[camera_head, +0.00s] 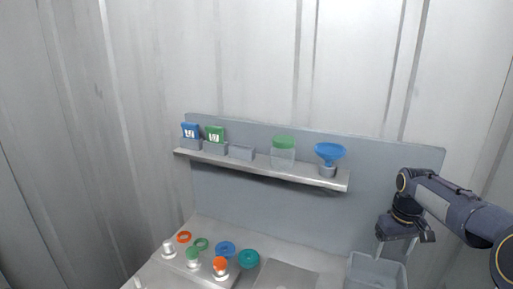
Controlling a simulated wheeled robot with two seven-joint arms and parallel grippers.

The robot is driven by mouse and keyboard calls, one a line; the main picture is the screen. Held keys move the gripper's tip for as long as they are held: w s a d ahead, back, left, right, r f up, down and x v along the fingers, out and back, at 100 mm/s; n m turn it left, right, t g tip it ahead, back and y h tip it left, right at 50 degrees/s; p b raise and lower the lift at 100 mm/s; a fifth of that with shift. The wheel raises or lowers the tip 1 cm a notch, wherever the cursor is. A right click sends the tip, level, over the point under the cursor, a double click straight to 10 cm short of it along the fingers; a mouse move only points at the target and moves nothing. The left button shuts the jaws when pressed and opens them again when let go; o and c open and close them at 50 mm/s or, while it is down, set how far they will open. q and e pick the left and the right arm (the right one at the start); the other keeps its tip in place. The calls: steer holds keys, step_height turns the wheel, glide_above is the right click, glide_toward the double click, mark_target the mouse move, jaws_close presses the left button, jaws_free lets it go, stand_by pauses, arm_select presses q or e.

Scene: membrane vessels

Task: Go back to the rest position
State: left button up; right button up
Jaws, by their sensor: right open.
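My right gripper (380,247) hangs at the end of my right arm on the right side of the head view, pointing down. It is open, with nothing seen between its fingers, above the back left part of a grey bin (377,270). My left gripper is out of view. The blue funnel (330,152) stands on the shelf's right end. A clear container with a green lid (283,143) stands left of it.
The grey shelf (262,168) sits on a back panel (290,213). On the bench are an orange ring (184,237), a green ring (201,244), a blue ring (225,248), a teal ring (249,259) and several small white vessels (168,250). A flat grey plate (278,275) lies left of the bin.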

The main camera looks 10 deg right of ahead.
steer(key=s+a+r+t+y, duration=0.1)
steer(key=s+a+r, duration=0.2)
steer(key=s+a, duration=0.2)
steer(key=s+a+r+t, duration=0.1)
steer(key=s+a+r, duration=0.2)
steer(key=s+a, duration=0.25)
steer(key=s+a+f+m+t+y, duration=0.1)
steer(key=s+a+f, duration=0.1)
steer(key=s+a, duration=0.3)
steer(key=s+a+f+m+t+y, duration=0.1)
steer(key=s+a, duration=0.4)
steer(key=s, duration=0.5)
steer(key=shift+f+t+y, duration=0.3)
steer(key=shift+f+t, duration=0.3)
steer(key=shift+f, duration=0.35)
